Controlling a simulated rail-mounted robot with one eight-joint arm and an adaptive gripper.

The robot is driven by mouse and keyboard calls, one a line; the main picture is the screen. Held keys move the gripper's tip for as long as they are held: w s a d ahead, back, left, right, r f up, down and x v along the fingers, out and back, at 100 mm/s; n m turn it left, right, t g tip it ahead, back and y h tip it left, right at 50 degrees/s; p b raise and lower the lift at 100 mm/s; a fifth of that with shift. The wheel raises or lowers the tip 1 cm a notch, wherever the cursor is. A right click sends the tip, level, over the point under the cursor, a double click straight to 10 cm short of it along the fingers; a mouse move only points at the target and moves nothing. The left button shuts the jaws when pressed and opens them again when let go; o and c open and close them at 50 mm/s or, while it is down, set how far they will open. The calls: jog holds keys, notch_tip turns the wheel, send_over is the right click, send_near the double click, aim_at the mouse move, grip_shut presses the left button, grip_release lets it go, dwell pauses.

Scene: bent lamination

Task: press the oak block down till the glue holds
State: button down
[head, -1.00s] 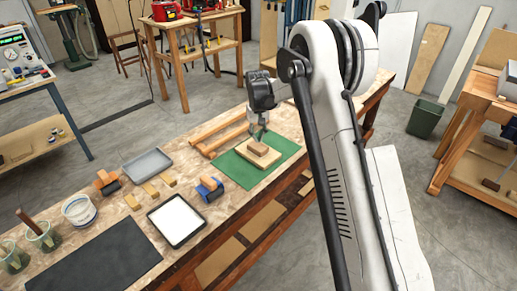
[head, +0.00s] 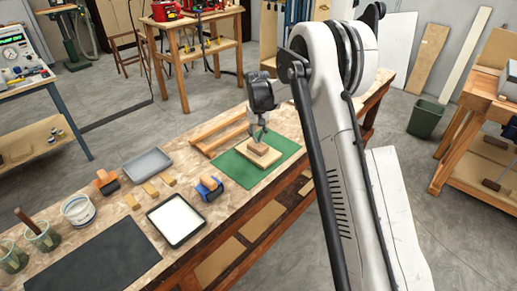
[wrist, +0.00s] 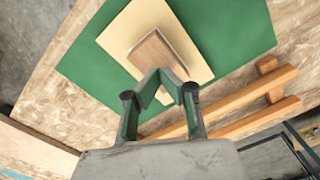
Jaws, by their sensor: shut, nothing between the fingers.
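The brown oak block (head: 264,153) lies flat on a pale board (head: 247,155), which rests on a green mat (head: 232,169). In the wrist view the block (wrist: 160,58) sits on the board (wrist: 122,36) with its long sides running diagonally. My gripper (head: 259,142) is above the block, pointing down. Its fingertips (wrist: 163,78) are together with nothing between them and overlap the block's near end in the wrist view. I cannot tell whether they touch it.
A wooden frame of bars (head: 217,134) lies beside the mat. A blue-and-orange tool (head: 209,188), a white tray (head: 176,220), a grey tray (head: 147,164) and small wood pieces (head: 151,189) stand to the left. A black mat (head: 97,262) covers the near left.

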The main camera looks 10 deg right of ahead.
jog(key=shift+f+b, duration=1)
dwell(2.5)
jog(key=shift+r, duration=0.15)
dwell(4.0)
